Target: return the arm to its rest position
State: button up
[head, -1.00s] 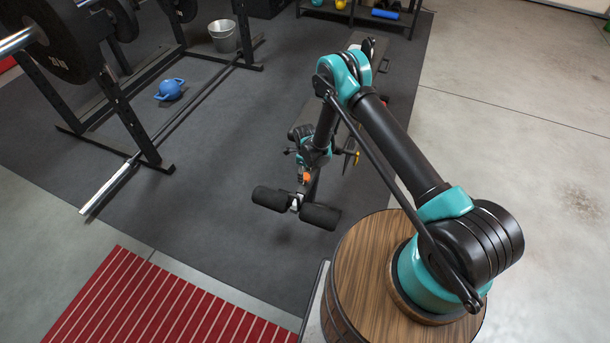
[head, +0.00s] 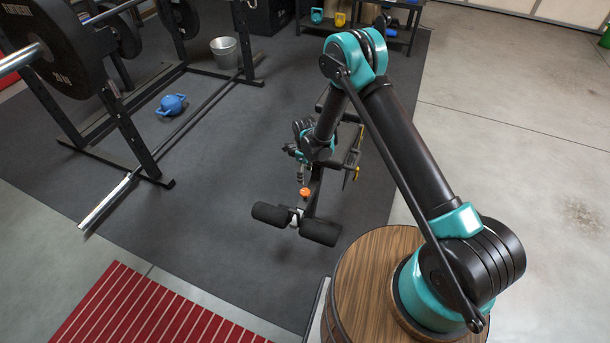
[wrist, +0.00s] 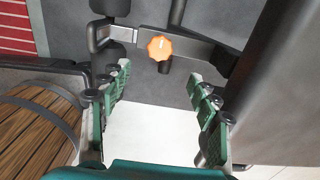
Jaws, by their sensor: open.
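My arm rises from the wooden barrel-like base and bends over at its elbow. Its wrist end hangs over the weight bench (head: 318,190), whose foam rollers (head: 318,232) and orange knob (head: 304,192) show just below it in the head view. In the wrist view my gripper (wrist: 160,84) is open, with its green-padded fingers wide apart and nothing held between them. The orange knob (wrist: 160,48) shows beyond the fingertips, apart from them. In the head view the fingers are too small and too mixed with the bench to make out.
A large dark surface (wrist: 275,85) stands close right of the fingers in the wrist view. The squat rack (head: 130,125) with its loaded barbell is at the left. A blue kettlebell (head: 172,105) and a metal bucket (head: 225,52) stand near it. Open concrete floor (head: 520,130) lies right.

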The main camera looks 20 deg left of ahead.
dwell(0.3)
jog(key=w+d+r+n+t, duration=0.2)
jog(key=d+r+n, duration=0.7)
jog(key=d+r, duration=1.75)
jog(key=s+d+r+n+t, duration=0.1)
jog(key=s+d+r+n, duration=0.3)
jog(key=s+d+r, duration=0.5)
jog(key=s+d+f+n+t, duration=0.1)
jog(key=s+d+n, duration=0.5)
jog(key=s+d, duration=0.3)
jog(key=s, duration=0.2)
jog(key=shift+s+d+f, duration=0.2)
jog(key=shift+s+f, duration=0.15)
jog(key=shift+s, duration=0.05)
